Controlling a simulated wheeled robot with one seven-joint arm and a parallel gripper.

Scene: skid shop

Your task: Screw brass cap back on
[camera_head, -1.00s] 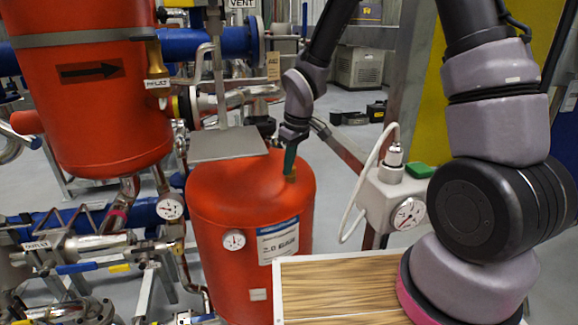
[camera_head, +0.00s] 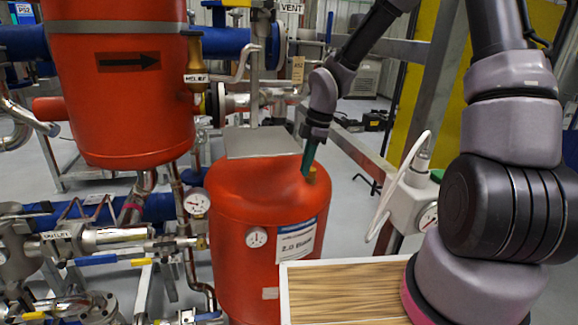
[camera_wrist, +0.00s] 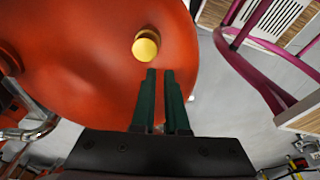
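A flat grey plate (camera_head: 262,143) sits over the vessel's back left. A second red tank (camera_head: 120,110) hangs at left. A white gauge box (camera_head: 408,205) with a looped cable is at right. A wood-topped surface (camera_head: 345,290) stands in front.

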